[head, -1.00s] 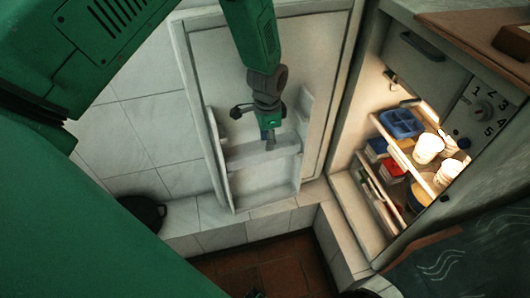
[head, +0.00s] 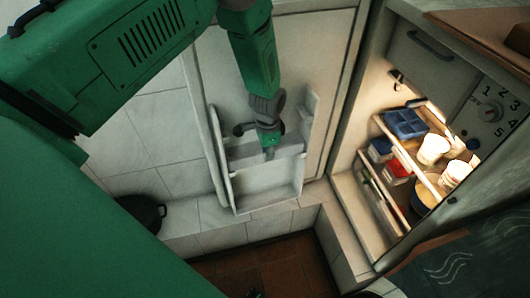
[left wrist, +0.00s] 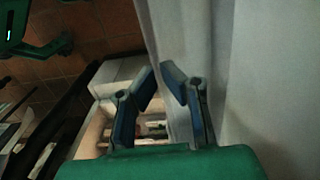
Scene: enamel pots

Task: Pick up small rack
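The small rack is most likely the pale shelf (head: 266,183) low on the inner face of the open fridge door, with raised side walls. My left gripper (head: 268,153) reaches down from above, at the upper edge of this shelf. Whether it touches the shelf cannot be told. In the left wrist view the two blue-padded fingers of my left gripper (left wrist: 159,76) lean toward each other with a gap between the tips, and nothing is visibly held. My right gripper is not in view.
The lit fridge on the right holds a blue compartment tray (head: 404,124), white cups (head: 433,149) and a red box (head: 397,169). A dark pan (head: 145,212) stands on the tiled ledge at the lower left. Brown floor tiles show below.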

